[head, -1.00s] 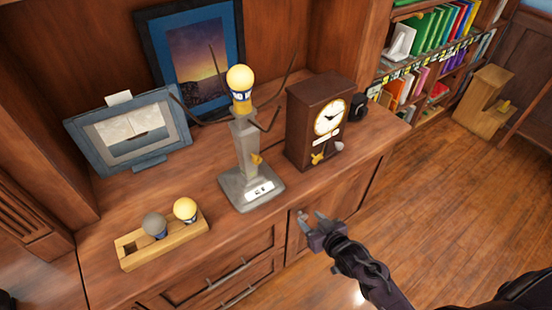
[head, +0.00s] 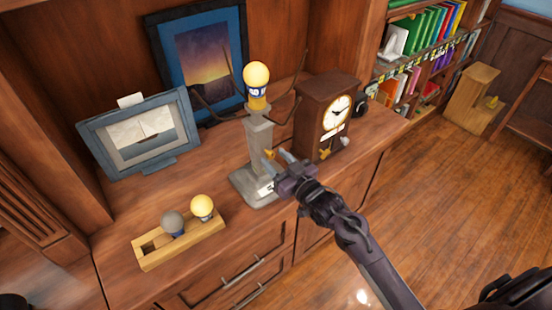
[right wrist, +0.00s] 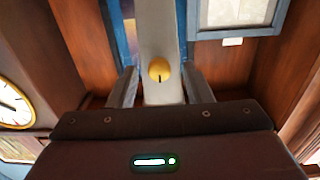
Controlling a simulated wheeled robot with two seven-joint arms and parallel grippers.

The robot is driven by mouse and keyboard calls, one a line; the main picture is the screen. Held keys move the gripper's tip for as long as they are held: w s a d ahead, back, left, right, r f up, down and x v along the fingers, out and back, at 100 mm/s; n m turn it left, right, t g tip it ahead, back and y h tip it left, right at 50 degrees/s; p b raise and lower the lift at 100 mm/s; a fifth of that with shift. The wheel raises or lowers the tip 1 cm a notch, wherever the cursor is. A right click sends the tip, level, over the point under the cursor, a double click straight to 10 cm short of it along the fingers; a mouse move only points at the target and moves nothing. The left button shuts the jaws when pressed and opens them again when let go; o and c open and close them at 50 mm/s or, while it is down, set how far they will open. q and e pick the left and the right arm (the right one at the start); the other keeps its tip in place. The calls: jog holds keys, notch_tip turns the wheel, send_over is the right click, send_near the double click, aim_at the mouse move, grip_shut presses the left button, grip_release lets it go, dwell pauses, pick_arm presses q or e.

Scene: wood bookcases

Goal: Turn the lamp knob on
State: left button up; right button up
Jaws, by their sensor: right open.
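The lamp (head: 258,135) stands upright on the cabinet top, with a grey post, a square base and a yellow bulb (head: 256,76) on top. Its small yellow knob (head: 268,154) is on the side of the post. The knob also shows in the right wrist view (right wrist: 159,70), with a dark line on its face, in front of the grey post. My right gripper (head: 276,160) is open right at the knob. In the right wrist view its two fingers (right wrist: 160,88) stand apart, one on each side of the knob and post. My left gripper is not in view.
A brown clock (head: 326,115) stands close right of the lamp. A wooden tray (head: 183,245) with two bulbs lies at the front left. A blue picture frame (head: 142,135) and a sunset picture (head: 200,60) stand behind. Bare cabinet top lies between tray and lamp.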

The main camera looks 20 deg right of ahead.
jog(key=shift+w+f, duration=0.1)
grip_shut()
dwell(0.3)
jog(key=m+p, duration=0.2)
jog(key=m, duration=0.1)
jog(key=shift+r+m+p, duration=0.2)
jog(key=shift+m+p, duration=0.1)
jog(key=shift+p, duration=0.1)
jog(key=m+p, duration=0.3)
jog(key=m, duration=0.1)
jog(key=shift+m, duration=0.3)
jog(key=m+p, duration=0.3)
jog(key=m, duration=0.2)
jog(key=shift+m, duration=0.3)
jog(key=shift+f+m+p, duration=0.15)
jog(key=shift+m+p, duration=0.85)
jog(key=shift+m, duration=1.1)
